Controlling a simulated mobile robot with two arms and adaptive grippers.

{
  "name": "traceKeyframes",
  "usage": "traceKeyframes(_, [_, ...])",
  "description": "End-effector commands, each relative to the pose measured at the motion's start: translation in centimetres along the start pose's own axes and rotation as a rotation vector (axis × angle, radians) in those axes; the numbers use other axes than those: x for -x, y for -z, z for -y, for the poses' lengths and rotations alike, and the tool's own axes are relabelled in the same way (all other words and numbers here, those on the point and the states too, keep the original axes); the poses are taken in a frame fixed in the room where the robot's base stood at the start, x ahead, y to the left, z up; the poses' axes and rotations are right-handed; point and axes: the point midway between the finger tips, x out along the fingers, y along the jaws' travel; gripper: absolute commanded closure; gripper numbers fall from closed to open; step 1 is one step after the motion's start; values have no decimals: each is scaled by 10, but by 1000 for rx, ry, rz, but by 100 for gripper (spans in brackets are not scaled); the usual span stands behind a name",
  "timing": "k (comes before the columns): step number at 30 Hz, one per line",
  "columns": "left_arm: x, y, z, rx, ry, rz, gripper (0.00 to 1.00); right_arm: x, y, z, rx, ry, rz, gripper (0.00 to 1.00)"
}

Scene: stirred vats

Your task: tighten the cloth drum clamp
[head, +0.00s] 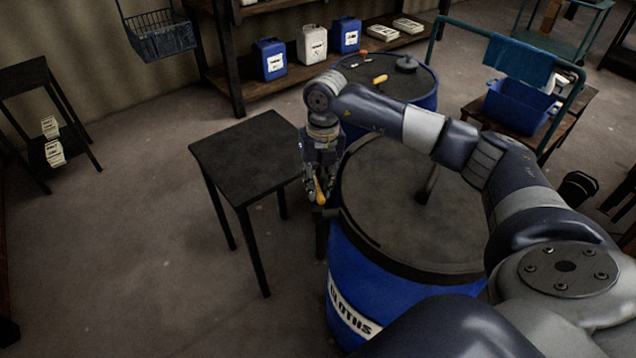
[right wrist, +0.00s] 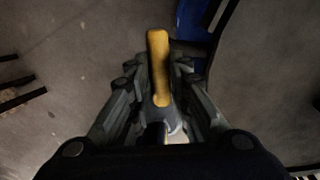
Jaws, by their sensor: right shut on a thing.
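The cloth drum (head: 350,280) is a large blue drum with a dark lid and a white label reading "CLOTHS", at the centre right of the head view. A dark ring runs around its top edge. My right gripper (head: 318,190) hangs at the drum's left rim, pointing down. It is shut on a yellow handle (head: 320,190), which also shows between the fingers in the right wrist view (right wrist: 158,65). Whether this handle is joined to the clamp ring is hidden by the fingers. The drum's blue side shows beside it in the wrist view. My left gripper is not in view.
A small black table (head: 245,155) stands close left of the drum. Behind is another blue drum (head: 425,90) with a yellow-handled tool (head: 380,79) on top. A shelf holds blue and white canisters (head: 270,58). A blue tub (head: 518,106) stands at right.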

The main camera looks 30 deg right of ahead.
Motion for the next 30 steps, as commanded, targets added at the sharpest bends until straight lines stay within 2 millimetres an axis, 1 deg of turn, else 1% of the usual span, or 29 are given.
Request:
traceKeyframes(3, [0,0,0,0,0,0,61,1,-1,0,-63,-1,8,100])
traceKeyframes(9, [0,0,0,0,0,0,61,2,-1,0,-135,-2,13,100])
traceKeyframes(26, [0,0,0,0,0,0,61,2,-2,0,-169,-2,17,100])
traceKeyframes(27, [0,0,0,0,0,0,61,2,-2,0,-169,-2,17,80])
traceKeyframes(29, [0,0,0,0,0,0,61,2,-2,0,-168,-2,17,66])
traceKeyframes(30, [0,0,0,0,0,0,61,2,-1,0,-168,-2,16,62])
